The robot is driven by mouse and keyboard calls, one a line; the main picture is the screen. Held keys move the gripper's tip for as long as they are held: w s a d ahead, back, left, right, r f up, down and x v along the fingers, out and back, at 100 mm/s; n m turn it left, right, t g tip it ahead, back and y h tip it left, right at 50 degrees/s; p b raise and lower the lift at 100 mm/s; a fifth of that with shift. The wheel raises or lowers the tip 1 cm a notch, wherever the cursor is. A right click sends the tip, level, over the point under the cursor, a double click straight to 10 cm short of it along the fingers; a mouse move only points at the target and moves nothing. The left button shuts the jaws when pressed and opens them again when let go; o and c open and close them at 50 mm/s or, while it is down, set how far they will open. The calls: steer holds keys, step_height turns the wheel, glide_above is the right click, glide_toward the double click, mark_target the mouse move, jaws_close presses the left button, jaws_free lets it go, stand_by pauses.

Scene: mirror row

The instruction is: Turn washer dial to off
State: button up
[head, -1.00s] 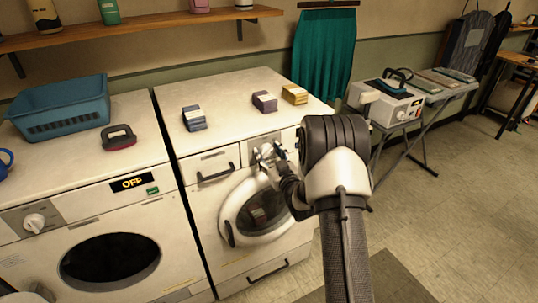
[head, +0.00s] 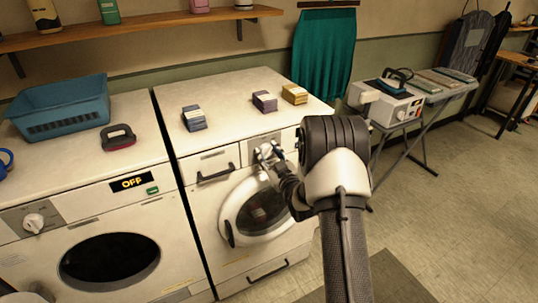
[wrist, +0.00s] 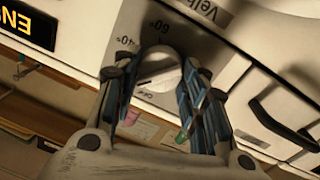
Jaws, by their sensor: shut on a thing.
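The washer (head: 235,109) is the right-hand white machine, with a round glass door (head: 257,212). Its pale dial (wrist: 158,68) sits on a grey panel between my fingers in the wrist view. My gripper (wrist: 163,88) is shut on the dial, one finger on each side. Marks for 40° and 60° show around the dial, and a small dark mark lies below it. In the head view my gripper (head: 271,156) is at the washer's upper front, and my wrist hides part of the panel.
The left machine (head: 75,184) has its own knob (head: 34,223) and a display (head: 131,183) reading OFF. A lit display (wrist: 28,25) is cut off in the wrist view. A drawer handle (wrist: 285,125) is beside the panel. Open floor (head: 450,210) lies to the right.

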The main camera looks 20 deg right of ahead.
steer(key=n, duration=0.4)
steer(key=shift+f+n+t+y, duration=0.1)
steer(key=shift+n+t+y, duration=0.2)
steer(key=shift+n, duration=2)
steer(key=o, duration=1.1)
steer(key=shift+c, duration=0.2)
steer(key=shift+s, duration=0.15)
steer(key=s, duration=1.1)
steer(key=shift+s+a+f, duration=0.15)
steer(key=shift+s+f, duration=0.2)
steer(key=shift+f, duration=0.05)
